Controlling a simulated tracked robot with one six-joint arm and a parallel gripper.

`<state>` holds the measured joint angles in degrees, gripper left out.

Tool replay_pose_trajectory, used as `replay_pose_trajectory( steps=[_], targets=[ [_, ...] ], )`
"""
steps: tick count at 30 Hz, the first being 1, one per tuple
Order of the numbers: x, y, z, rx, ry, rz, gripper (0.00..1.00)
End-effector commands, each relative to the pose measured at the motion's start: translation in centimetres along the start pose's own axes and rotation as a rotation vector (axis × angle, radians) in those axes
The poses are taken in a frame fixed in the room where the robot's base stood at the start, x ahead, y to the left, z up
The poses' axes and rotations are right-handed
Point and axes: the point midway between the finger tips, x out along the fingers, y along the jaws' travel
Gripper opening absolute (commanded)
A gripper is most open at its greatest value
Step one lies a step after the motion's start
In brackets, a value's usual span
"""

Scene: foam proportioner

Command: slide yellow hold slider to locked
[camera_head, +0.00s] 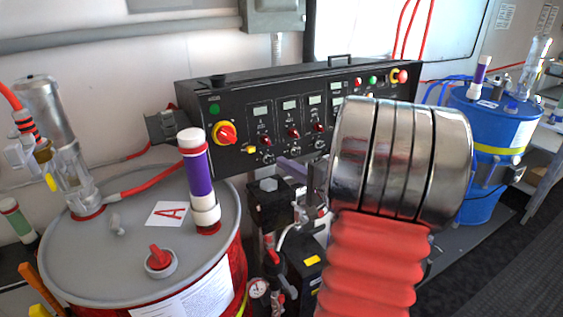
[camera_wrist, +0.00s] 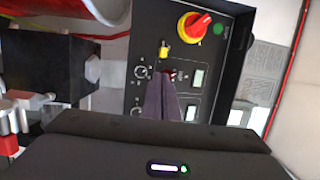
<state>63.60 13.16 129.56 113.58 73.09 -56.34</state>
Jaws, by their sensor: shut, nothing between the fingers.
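The small yellow hold slider (camera_head: 249,149) sits low on the black control panel (camera_head: 227,88), right of and below the red-and-yellow rotary switch (camera_head: 225,133). In the wrist view the yellow slider (camera_wrist: 164,50) stands on the panel face, just beyond the fingertips. My gripper (camera_wrist: 166,78) is shut and empty, its purple-grey fingers pointing at the panel a little below the slider in that picture. In the head view my gripper (camera_head: 283,161) is partly hidden behind my arm, low in front of the panel. Which position the slider is in cannot be read.
Knobs and small displays (camera_head: 289,104) line the panel near the fingers. A grey-lidded drum (camera_head: 130,265) stands at the left with a purple-and-white cylinder (camera_head: 198,175) on it. A black block (camera_wrist: 45,65) is close at the left of the wrist view. A blue drum (camera_head: 495,125) stands at right.

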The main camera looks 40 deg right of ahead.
Motion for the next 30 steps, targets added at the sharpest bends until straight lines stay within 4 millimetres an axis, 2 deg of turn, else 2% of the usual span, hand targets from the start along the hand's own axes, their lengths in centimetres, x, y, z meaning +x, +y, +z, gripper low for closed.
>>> replay_pose_trajectory(
  steps=[18, 23, 30],
  targets=[
    [8.3, 0.1, 0.1, 0.001, -0.003, 0.001, 0.0],
    [9.1, 0.1, 0.1, 0.001, -0.001, 0.0, 0.0],
    [9.1, 0.0, 0.1, 0.001, 0.0, 0.0, 0.0]
  ],
)
